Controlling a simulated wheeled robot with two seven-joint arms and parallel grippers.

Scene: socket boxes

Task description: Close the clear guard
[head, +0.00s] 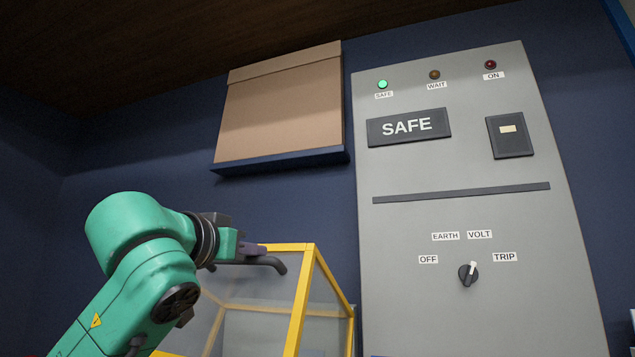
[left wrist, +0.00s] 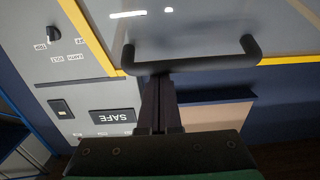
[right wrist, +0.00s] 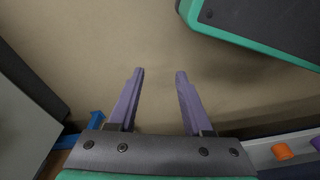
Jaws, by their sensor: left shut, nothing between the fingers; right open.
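The clear guard has see-through panels in a yellow frame (head: 298,312) and stands left of the grey cabinet in the head view. Its dark bar handle (head: 270,262) is near the top edge. The handle (left wrist: 195,64) and a clear panel (left wrist: 195,30) also show in the left wrist view. My left gripper (head: 252,250) is shut and empty. Its fingertips (left wrist: 158,78) are right at the handle's near side; I cannot tell whether they touch it. My right gripper (right wrist: 160,72) is open and empty, away from the guard. The guard's lower part is out of view.
The grey cabinet (head: 460,220) has a lit green lamp (head: 382,84), a SAFE display (head: 408,127) and a rotary knob (head: 468,274). An orange piece (right wrist: 282,151) lies at the right wrist view's lower right.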

